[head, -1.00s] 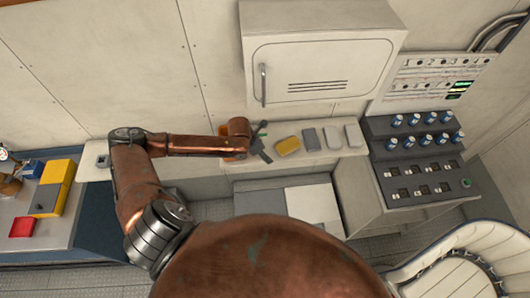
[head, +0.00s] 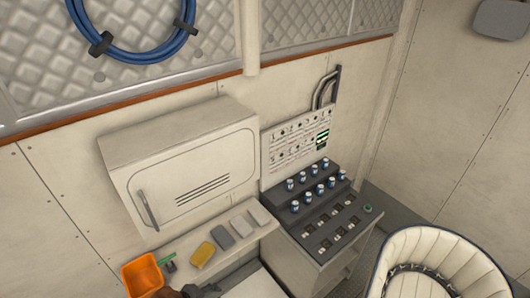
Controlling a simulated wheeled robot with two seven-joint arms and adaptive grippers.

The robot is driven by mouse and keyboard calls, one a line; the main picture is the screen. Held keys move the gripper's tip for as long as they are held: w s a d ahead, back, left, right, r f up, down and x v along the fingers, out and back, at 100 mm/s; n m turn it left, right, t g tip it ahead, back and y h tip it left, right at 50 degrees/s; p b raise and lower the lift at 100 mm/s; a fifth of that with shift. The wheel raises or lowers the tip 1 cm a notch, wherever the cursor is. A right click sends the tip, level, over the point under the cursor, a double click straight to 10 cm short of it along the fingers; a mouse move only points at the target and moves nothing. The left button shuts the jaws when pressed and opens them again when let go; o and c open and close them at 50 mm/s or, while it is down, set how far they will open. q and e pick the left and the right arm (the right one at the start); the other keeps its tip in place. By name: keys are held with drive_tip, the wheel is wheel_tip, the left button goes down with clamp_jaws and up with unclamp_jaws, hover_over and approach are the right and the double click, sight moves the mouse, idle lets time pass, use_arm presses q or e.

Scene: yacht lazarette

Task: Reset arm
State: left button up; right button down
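A copper-brown part of one of my arms (head: 178,293) shows at the bottom edge, just below the shelf. A dark piece beside it, at the lower frame edge, may be part of my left gripper (head: 209,290); its fingers cannot be made out. My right gripper is not in view. On the shelf stand an orange open bin (head: 142,275) and, beside it, a small green and dark item (head: 168,262). A yellow block (head: 202,254), a dark grey block (head: 223,236) and two paler grey blocks (head: 243,226) lie in a row to the right.
A white wall cabinet (head: 185,170) hangs above the shelf. A console (head: 325,215) with several blue-and-white knobs stands to the right, a labelled panel (head: 292,145) behind it. A white padded seat (head: 435,245) is at lower right. A blue hose coil (head: 140,55) hangs above.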

use_arm(q)
drive_tip(key=s+a+n+g+y, duration=0.1)
drive_tip(key=s+a+n+y, duration=0.1)
drive_tip(key=s+a+n, duration=0.85)
drive_tip(key=s+a+n+y, duration=0.35)
drive_tip(key=s+n, duration=0.45)
drive_tip(key=n, duration=0.8)
wheel_tip(320, 180, down, 36)
drive_tip(key=m+g+h+b, duration=0.1)
drive_tip(key=h+b, duration=0.1)
drive_tip(key=b, duration=0.7)
drive_tip(key=s+f+g+b, duration=0.1)
drive_tip(key=s+f+b, duration=0.3)
drive_tip(key=s+f, duration=0.6)
drive_tip(key=s+f+b, duration=0.4)
drive_tip(key=s+f, duration=0.6)
drive_tip(key=f, duration=0.8)
drive_tip(key=shift+s+d+f+m+g+b, duration=0.2)
drive_tip(key=shift+d+m+g+b, duration=0.1)
drive_tip(key=shift+d+m+g, duration=0.15)
use_arm(e)
wheel_tip(320, 180, down, 18)
drive_tip(key=s, duration=0.1)
drive_tip(key=shift+d+r, duration=0.15)
drive_tip(key=shift+r, duration=0.05)
